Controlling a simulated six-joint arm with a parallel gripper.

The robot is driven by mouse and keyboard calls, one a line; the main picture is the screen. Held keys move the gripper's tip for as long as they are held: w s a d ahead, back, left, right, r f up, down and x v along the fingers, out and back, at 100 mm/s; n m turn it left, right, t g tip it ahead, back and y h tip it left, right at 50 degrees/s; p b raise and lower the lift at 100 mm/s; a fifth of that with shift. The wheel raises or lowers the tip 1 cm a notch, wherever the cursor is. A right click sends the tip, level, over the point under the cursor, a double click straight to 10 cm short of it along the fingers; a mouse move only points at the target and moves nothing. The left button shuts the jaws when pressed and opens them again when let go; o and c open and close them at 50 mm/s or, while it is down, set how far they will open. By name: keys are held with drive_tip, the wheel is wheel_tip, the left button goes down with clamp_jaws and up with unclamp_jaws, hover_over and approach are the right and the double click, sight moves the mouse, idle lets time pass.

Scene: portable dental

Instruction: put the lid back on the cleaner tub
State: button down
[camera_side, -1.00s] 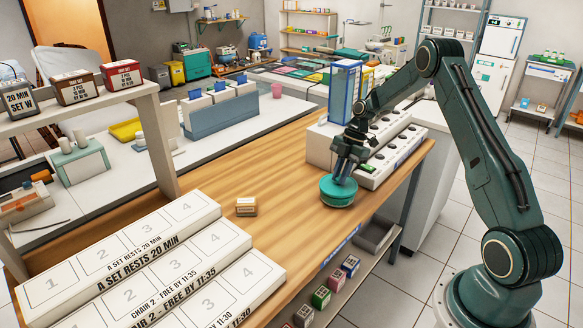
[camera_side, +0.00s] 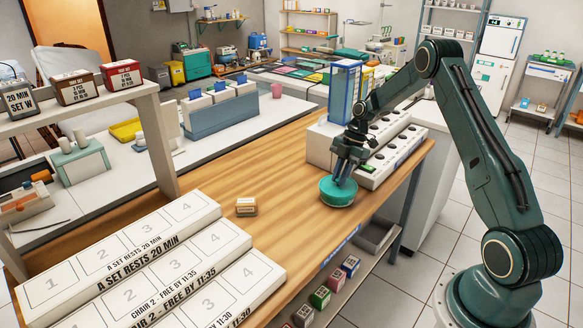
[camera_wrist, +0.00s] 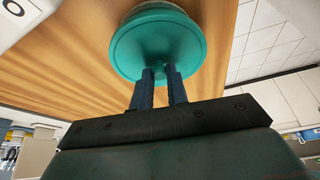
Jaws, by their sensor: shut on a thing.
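The teal round lid (camera_side: 338,188) is at the right side of the wooden bench top, in front of the white unit with dark round openings. My gripper (camera_side: 344,174) comes down on it from above. A further teal rim (camera_wrist: 160,10) shows beyond the lid, probably the cleaner tub. The lid hides most of what is under it, so I cannot tell whether it sits fully on the tub.
The white unit with round openings (camera_side: 378,160) stands close behind my gripper. A small brown box (camera_side: 246,207) lies to the left on the bench. White numbered trays (camera_side: 150,255) fill the front left. The bench between them is clear.

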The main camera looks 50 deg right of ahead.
drive_tip(key=c, duration=0.8)
unclamp_jaws()
drive_tip(key=shift+r, duration=0.1)
drive_tip(key=shift+r, duration=3.4)
clamp_jaws()
drive_tip(key=shift+f, duration=3.15)
